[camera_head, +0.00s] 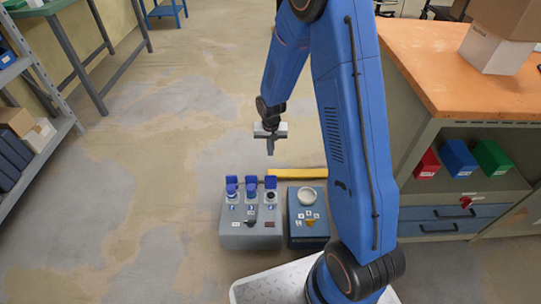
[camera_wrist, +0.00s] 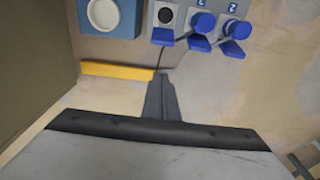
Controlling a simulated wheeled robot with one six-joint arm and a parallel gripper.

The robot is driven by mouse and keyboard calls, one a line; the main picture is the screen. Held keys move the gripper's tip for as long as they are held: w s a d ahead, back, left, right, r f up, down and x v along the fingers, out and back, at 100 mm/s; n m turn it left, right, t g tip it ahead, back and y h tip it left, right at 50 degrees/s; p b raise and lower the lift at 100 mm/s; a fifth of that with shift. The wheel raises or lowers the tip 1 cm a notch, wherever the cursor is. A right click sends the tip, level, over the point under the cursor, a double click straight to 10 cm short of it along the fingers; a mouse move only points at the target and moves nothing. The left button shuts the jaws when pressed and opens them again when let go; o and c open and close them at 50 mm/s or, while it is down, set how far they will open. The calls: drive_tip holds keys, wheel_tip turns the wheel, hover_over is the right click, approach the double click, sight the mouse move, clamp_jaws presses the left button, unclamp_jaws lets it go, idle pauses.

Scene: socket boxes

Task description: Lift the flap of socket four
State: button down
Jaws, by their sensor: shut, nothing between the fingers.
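The grey socket box (camera_head: 251,236) stands on the floor below my gripper, with a row of three sockets on top. The right socket (camera_head: 271,195) shows a dark round opening, and its blue flap (camera_head: 271,182) stands open at the far side. In the wrist view this socket (camera_wrist: 166,16) is the leftmost, with its flap (camera_wrist: 163,37) clear of the hole. The other two hold blue round parts (camera_wrist: 203,22), labelled 3 and 2; the open socket's number is unreadable. My gripper (camera_head: 270,152) is shut and empty, above and beyond the box, apart from the flaps.
A blue box (camera_head: 308,232) with a round white cap (camera_head: 308,196) stands close to the right. A yellow bar (camera_head: 297,174) lies behind the boxes. A workbench (camera_head: 450,75) is at right, shelves (camera_head: 30,150) at left. Open floor lies left of the boxes.

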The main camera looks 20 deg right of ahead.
drive_tip(key=s+d+r+n+t, duration=0.1)
drive_tip(key=s+r, duration=0.5)
drive_tip(key=r, duration=0.6)
drive_tip(key=s+d+r+n+t, duration=0.15)
drive_tip(key=s+r, duration=0.45)
drive_tip(key=r, duration=0.6)
drive_tip(key=s+r, duration=0.5)
drive_tip(key=s, duration=0.6)
drive_tip(key=s+d+r+n+t, duration=0.1)
drive_tip(key=s+r, duration=0.4)
drive_tip(key=s, duration=0.6)
drive_tip(key=shift+s+d+r, duration=0.2)
drive_tip(key=shift+r, duration=0.05)
drive_tip(key=c, duration=1.8)
unclamp_jaws()
drive_tip(key=shift+s, duration=0.3)
drive_tip(key=shift+c, duration=0.2)
drive_tip(key=n+g, duration=0.5)
drive_tip(key=n, duration=1)
hover_over(271, 182)
drive_tip(key=w, duration=0.2)
drive_tip(key=shift+m, duration=0.25)
drive_tip(key=f, duration=4.6)
drive_tip(key=shift+s+d, duration=0.15)
drive_tip(key=shift+s, duration=0.1)
